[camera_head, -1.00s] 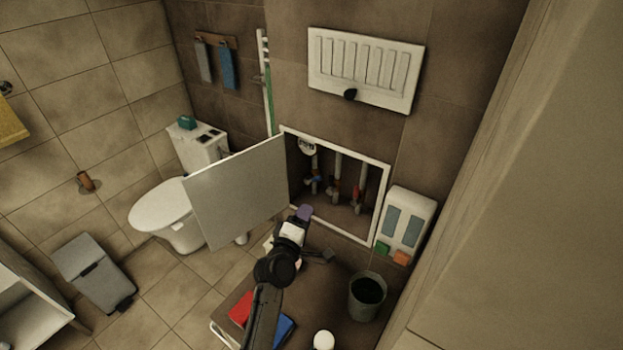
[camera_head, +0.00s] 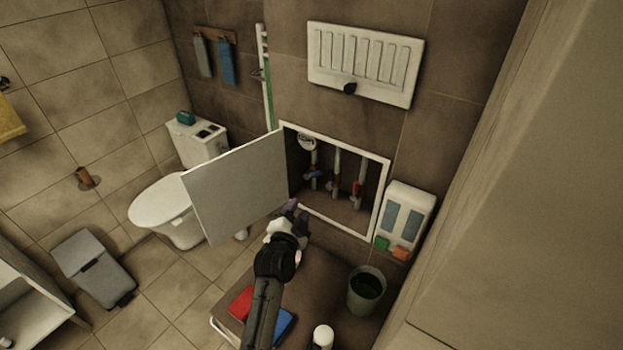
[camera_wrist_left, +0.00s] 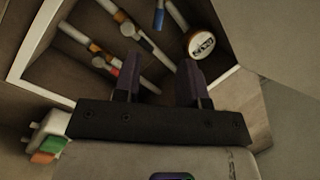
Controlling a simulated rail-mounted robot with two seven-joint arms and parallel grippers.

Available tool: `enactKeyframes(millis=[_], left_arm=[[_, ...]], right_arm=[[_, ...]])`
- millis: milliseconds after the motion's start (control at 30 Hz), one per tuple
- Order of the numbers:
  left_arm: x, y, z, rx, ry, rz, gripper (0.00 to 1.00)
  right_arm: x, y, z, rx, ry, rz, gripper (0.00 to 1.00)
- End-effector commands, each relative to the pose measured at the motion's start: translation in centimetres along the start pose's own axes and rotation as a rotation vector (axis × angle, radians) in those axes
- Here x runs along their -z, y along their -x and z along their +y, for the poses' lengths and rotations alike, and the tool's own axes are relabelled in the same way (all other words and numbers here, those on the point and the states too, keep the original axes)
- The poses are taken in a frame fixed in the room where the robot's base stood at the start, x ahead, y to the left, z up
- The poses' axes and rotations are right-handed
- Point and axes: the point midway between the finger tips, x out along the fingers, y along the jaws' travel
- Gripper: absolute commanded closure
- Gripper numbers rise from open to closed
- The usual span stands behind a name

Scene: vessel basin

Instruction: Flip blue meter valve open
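The blue valve handle (camera_head: 316,174) sits on the left pipe inside the open wall recess. It also shows near the top of the left wrist view (camera_wrist_left: 159,18). A round white meter (camera_head: 306,143) is above it in the head view. My left gripper (camera_head: 298,211) is at the recess's lower left edge, below the blue handle and apart from it. In the left wrist view its two dark fingers (camera_wrist_left: 158,82) are spread with nothing between them. The handle lies beyond the fingertips. My right gripper is not in view.
The open cabinet door (camera_head: 237,188) stands just left of my left arm. The recess has a white frame (camera_head: 378,205). A red valve handle (camera_head: 357,188) is on the right pipe. A dispenser (camera_head: 405,220) hangs to the right, with a bucket (camera_head: 366,292) below.

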Motion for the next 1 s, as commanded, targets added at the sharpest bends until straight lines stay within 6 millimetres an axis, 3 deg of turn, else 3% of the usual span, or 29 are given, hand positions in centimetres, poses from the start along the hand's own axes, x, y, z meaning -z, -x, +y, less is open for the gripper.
enactKeyframes(millis=[167, 700, 1000], left_arm=[[-0.2, -1.2, 0.3, 0.001, -0.020, 0.001, 0.62], [-0.3, -8.9, 0.5, 0.001, -0.017, 0.002, 0.62], [-0.3, -12.1, 0.3, 0.000, -0.017, 0.000, 0.62]], right_arm=[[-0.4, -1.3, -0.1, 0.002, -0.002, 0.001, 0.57], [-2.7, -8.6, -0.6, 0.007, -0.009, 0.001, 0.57], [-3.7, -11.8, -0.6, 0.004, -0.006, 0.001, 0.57]])
